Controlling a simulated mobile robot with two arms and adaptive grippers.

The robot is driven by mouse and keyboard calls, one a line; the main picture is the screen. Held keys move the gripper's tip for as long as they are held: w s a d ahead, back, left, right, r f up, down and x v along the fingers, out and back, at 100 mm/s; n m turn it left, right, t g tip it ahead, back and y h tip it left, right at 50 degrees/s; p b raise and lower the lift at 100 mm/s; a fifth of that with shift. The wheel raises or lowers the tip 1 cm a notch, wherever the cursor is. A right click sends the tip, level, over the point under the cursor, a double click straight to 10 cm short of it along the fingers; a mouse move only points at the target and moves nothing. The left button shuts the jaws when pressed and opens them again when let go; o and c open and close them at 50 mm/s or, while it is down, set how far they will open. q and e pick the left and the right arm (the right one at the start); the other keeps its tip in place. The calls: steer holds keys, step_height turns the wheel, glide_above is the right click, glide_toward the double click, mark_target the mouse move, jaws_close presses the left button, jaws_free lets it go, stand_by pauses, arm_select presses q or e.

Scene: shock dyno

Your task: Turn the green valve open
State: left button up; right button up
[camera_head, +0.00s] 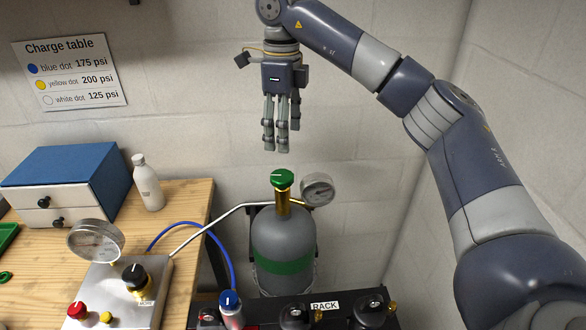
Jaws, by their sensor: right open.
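The green valve (282,179) is a small round knob with a white line on its top. It sits on the brass neck of a grey gas cylinder (285,237) with a green band, which stands upright near the wall. My right gripper (276,148) hangs fingers down above the green valve, a little to its left in the picture. Its fingers are open and hold nothing. There is a visible gap between the fingertips and the valve. My left gripper is out of the picture.
A gauge (318,189) sits right beside the valve. A silver pipe (205,226) and a blue hose (222,252) run left to a control box (122,291) on the wooden bench (186,196). A rack (325,306) with black-topped items stands in front of the cylinder.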

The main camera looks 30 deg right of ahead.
glide_above(284, 175)
steer(key=f, duration=0.4)
steer(key=shift+s+a+f, duration=0.15)
steer(key=shift+s+a, duration=0.05)
steer(key=f, duration=0.3)
steer(key=shift+w+d, duration=0.2)
steer(key=shift+w, duration=0.05)
step_height(284, 175, down, 2)
steer(key=shift+s+f+p, duration=0.15)
steer(key=shift+p, duration=0.35)
steer(key=shift+f, duration=0.2)
steer(key=shift+c, duration=0.2)
steer(key=c, duration=0.9)
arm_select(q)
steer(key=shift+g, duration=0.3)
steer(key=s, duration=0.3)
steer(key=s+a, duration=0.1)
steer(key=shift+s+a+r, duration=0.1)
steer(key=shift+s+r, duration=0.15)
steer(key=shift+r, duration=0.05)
arm_select(e)
steer(key=shift+c, duration=0.6)
